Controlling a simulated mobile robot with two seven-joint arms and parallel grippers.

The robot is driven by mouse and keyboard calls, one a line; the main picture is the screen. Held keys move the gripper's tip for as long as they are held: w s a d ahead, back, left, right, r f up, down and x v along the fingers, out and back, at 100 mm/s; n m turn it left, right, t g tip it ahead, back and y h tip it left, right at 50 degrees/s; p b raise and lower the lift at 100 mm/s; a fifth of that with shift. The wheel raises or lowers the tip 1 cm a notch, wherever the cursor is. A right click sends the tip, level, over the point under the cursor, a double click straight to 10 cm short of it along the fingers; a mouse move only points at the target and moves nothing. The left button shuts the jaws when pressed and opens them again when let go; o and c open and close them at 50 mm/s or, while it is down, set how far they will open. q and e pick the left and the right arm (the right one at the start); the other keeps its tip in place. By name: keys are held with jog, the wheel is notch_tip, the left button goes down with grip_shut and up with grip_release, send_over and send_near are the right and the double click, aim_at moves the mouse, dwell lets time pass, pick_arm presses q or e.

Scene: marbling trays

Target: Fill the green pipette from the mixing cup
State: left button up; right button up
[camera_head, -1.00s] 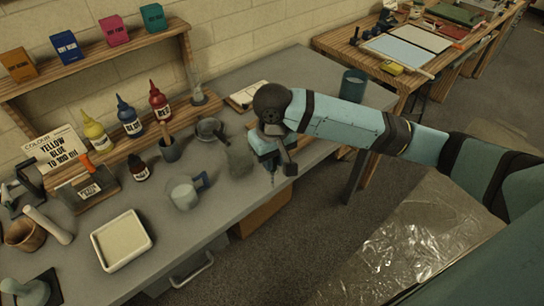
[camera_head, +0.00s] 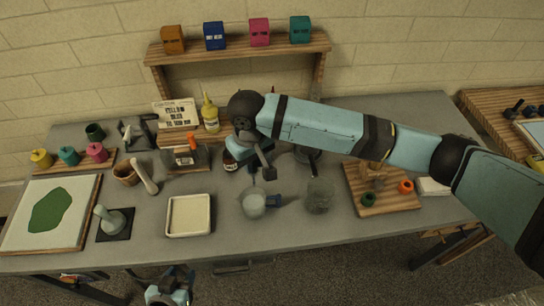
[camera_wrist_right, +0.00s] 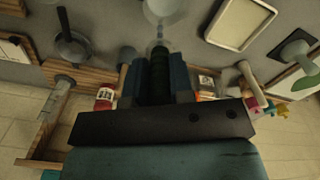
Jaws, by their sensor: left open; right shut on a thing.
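The mixing cup (camera_head: 254,205), pale with a blue handle, stands on the grey bench in the middle of the head view. Its pale round shape also shows at the top of the wrist view (camera_wrist_right: 163,8). My right gripper (camera_wrist_right: 158,75) is shut on the green pipette (camera_wrist_right: 159,68), dark green with a clear tip pointing towards the cup. Whether the tip is inside the cup, I cannot tell. In the head view the right arm hides most of the pipette. My left gripper (camera_head: 170,292) is open and empty at the bottom edge, in front of the bench.
A cream tray (camera_head: 189,216) lies left of the cup, and a clear tumbler (camera_head: 319,196) stands to its right. A wooden board (camera_head: 385,203) with small coloured rings is further right. A yellow bottle (camera_head: 210,115) and a sign (camera_head: 176,112) are behind.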

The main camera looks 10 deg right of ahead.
jog(key=shift+a+r, duration=0.15)
jog(key=shift+a, duration=0.2)
pick_arm(q)
jog(key=shift+s+a, duration=0.1)
jog(key=shift+a, duration=0.05)
pick_arm(e)
jog(key=shift+a, duration=0.1)
jog(key=shift+f+b, duration=0.8)
jog(key=shift+f, duration=0.5)
notch_tip(320, 180, down, 2)
jog(key=b, duration=0.2)
jog(key=shift+f+b, duration=0.1)
jog(key=shift+b, duration=0.3)
jog(key=shift+f, duration=0.1)
pick_arm(q)
jog(key=shift+d+f, duration=0.15)
jog(key=shift+f, duration=0.65)
jog(key=shift+d+f, duration=0.15)
jog(key=shift+f, duration=0.6)
pick_arm(e)
notch_tip(320, 180, down, 6)
jog(key=shift+o, duration=0.3)
jog(key=shift+c, duration=0.3)
